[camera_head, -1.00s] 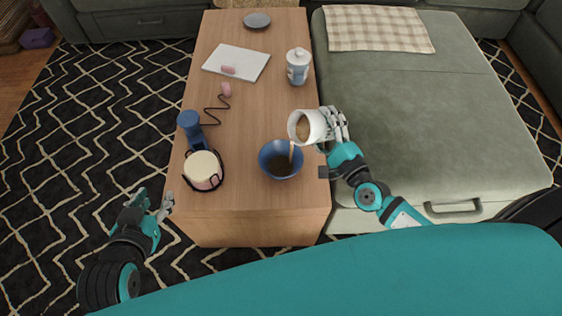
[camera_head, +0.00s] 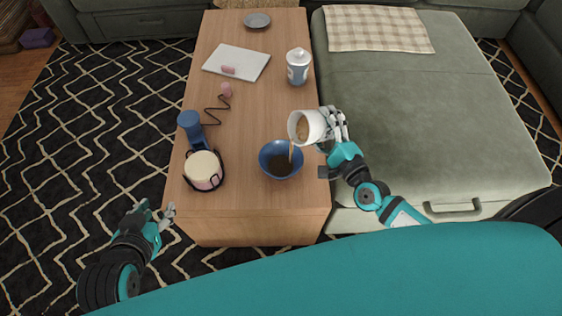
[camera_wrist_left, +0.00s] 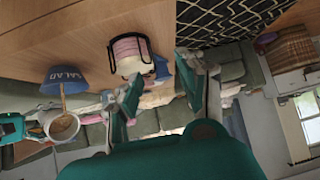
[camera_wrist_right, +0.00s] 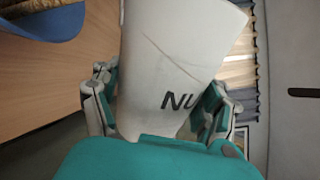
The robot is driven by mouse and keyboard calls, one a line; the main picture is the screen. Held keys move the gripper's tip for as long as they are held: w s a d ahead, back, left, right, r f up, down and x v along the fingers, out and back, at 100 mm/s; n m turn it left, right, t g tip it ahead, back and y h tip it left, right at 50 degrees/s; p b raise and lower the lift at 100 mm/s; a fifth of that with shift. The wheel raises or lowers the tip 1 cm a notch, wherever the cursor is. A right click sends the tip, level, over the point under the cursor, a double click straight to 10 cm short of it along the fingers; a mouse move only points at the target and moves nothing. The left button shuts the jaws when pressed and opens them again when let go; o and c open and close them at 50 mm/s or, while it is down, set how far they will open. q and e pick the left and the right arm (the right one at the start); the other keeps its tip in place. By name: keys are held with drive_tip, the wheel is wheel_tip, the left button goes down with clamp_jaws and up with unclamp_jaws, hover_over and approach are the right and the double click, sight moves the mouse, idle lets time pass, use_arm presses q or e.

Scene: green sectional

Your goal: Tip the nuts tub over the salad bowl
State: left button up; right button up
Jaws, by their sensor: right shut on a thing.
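The white nuts tub (camera_head: 314,126) is held tilted, its mouth toward the left, above and to the right of the blue salad bowl (camera_head: 267,160). A thin tan stream runs from the tub's mouth down into the bowl, which has dark contents. My right gripper (camera_head: 334,127) is shut on the tub; the right wrist view shows the tub (camera_wrist_right: 180,60) between its fingers with part of its lettering. The bowl's lettering, SALAD, shows in the left wrist view (camera_wrist_left: 65,76). My left gripper (camera_head: 160,215) is open and empty, off the table's front left corner.
A white and blue shaker (camera_head: 298,68), white board (camera_head: 237,62) and grey dish (camera_head: 257,20) stand farther back. The green sofa (camera_head: 420,110) borders the table's right.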

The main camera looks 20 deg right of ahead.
use_arm(q)
drive_tip(key=shift+s+a+f, duration=0.1)
drive_tip(key=shift+s+f, duration=0.15)
drive_tip(key=shift+s, duration=0.05)
drive_tip(key=shift+a, duration=0.1)
use_arm(e)
drive_tip(key=shift+r, duration=0.1)
use_arm(q)
drive_tip(key=shift+s+a+f+g+y, duration=0.15)
drive_tip(key=shift+s+f+g, duration=0.15)
drive_tip(key=shift+s+g, duration=0.15)
drive_tip(key=shift+s+a+f+g+y, duration=0.15)
drive_tip(key=shift+s+f+g, duration=0.1)
drive_tip(key=shift+s+g, duration=0.15)
use_arm(e)
drive_tip(key=shift+r, duration=0.1)
use_arm(q)
drive_tip(key=shift+s+a+f+g+p, duration=0.15)
drive_tip(key=shift+s+f+g+p, duration=0.1)
drive_tip(key=shift+s, duration=0.2)
drive_tip(key=shift+s+a+f+g+p, duration=0.15)
drive_tip(key=shift+s+f+g+p, duration=0.05)
drive_tip(key=shift+s, duration=0.25)
use_arm(e)
drive_tip(key=shift+r+n, duration=0.1)
drive_tip(key=shift+n, duration=0.3)
